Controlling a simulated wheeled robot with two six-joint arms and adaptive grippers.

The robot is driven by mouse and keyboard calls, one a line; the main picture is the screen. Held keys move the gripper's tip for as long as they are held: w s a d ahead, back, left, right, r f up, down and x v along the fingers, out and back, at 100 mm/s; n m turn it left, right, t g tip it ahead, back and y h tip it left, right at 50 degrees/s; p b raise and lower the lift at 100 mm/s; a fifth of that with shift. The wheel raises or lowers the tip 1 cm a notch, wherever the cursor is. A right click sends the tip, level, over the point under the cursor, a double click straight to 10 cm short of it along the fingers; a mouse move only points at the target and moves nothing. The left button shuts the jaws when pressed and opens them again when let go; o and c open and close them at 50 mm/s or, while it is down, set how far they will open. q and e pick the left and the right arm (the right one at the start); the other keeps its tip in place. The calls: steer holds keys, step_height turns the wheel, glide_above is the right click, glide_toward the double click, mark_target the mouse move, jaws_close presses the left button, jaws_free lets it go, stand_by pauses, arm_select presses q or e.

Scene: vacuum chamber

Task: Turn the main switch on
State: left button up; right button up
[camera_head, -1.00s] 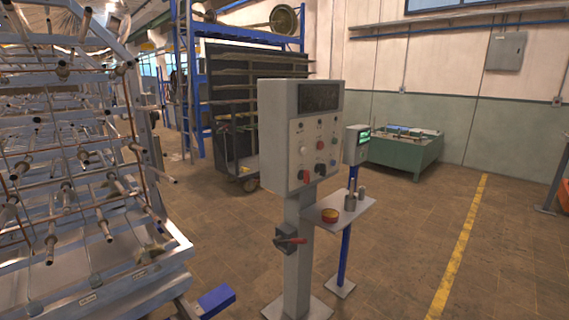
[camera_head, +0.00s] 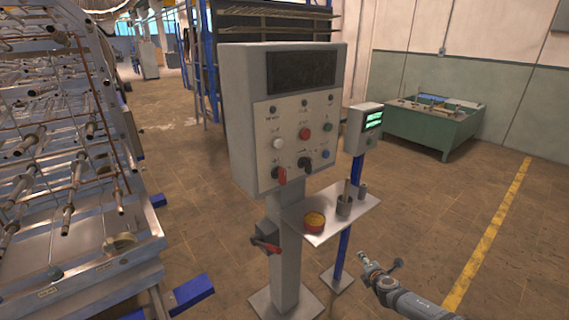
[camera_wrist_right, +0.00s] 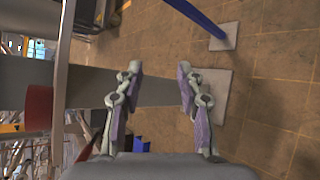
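The control cabinet (camera_head: 288,120) stands on a grey post in the head view. A small grey switch box (camera_head: 266,233) with a red handle (camera_head: 267,248) is fixed low on that post; I take it as the main switch. The red handle points to the right and slightly down. My right gripper (camera_head: 380,264) is to the right of the post and shelf, apart from the switch. In the right wrist view, the gripper (camera_wrist_right: 160,82) is open and empty, with the post behind its fingers. My left gripper is out of view.
A small shelf (camera_head: 325,228) with a red-rimmed pot (camera_head: 314,222) and a grey cup (camera_head: 344,207) juts out right of the post. A blue stand (camera_head: 347,235) is behind it. A metal rack (camera_head: 75,250) stands at left.

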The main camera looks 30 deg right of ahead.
steer(key=w+a+r+n+t, duration=0.25)
steer(key=w+r+n, duration=0.35)
steer(key=r, duration=0.7)
steer(key=n+t+y+p, duration=0.2)
steer(key=n+t+y, duration=0.45)
steer(key=n, duration=0.75)
glide_toward(285, 171)
steer(key=r+g+y, duration=0.1)
steer(key=y, duration=0.1)
steer(key=w+p, duration=0.4)
steer(key=w, duration=0.7)
steer(key=shift+w+p, duration=0.1)
steer(key=shift+p, duration=0.3)
